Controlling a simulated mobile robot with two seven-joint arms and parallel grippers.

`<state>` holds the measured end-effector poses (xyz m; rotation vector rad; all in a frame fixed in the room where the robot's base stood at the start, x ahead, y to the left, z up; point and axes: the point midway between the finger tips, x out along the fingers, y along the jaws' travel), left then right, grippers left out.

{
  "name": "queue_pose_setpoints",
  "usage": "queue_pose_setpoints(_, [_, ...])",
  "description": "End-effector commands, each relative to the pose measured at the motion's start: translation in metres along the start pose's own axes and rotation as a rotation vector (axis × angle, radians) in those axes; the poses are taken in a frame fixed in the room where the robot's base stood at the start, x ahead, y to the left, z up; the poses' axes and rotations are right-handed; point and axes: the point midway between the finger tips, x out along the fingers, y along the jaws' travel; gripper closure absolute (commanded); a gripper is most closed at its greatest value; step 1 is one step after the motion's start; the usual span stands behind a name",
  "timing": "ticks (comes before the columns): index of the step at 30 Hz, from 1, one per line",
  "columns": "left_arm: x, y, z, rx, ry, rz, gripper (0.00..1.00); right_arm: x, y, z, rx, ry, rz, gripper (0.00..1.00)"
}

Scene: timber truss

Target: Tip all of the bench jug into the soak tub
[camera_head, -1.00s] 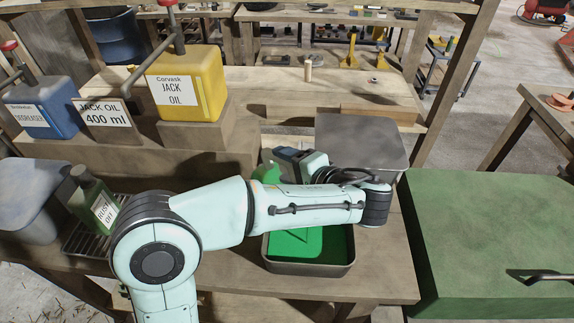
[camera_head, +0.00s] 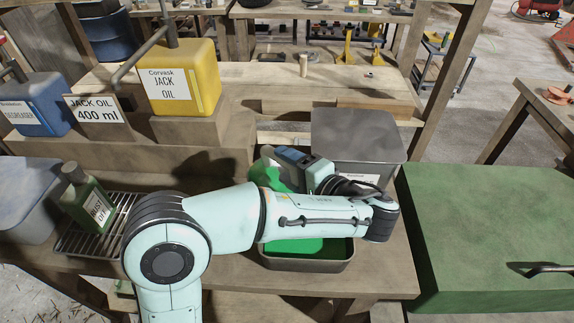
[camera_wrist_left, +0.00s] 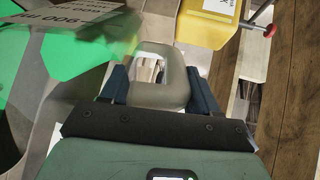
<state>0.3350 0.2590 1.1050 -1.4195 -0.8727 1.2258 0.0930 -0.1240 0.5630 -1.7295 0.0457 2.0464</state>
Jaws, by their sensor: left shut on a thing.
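The bench jug (camera_head: 265,178) is pale and see-through with green in it. It is held above the tub, and my arm hides much of it. My left gripper (camera_head: 292,155) is shut on its handle. In the left wrist view the pale handle (camera_wrist_left: 160,92) sits between the blue fingers, and a label with upside-down print (camera_wrist_left: 80,27) shows beside it. The jug looks tilted; how much it still holds I cannot tell. The soak tub (camera_head: 305,265) is a low grey tray with green liquid, below my forearm. My right gripper is not in view.
A grey bin (camera_head: 357,135) stands behind the tub. A green bottle (camera_head: 88,203) is on a wire rack (camera_head: 75,243) at left. A yellow jack oil can (camera_head: 175,80) and a blue degreaser can (camera_head: 38,105) stand behind. A green chest (camera_head: 485,230) is at right.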

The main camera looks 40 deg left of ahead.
Motion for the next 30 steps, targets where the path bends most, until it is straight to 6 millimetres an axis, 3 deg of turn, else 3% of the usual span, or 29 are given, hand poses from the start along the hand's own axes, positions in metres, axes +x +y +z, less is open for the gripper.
queue_pose_setpoints(30, [-0.014, 0.017, -0.001, 0.000, -0.004, -0.137, 1.00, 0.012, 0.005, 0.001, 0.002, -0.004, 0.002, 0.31])
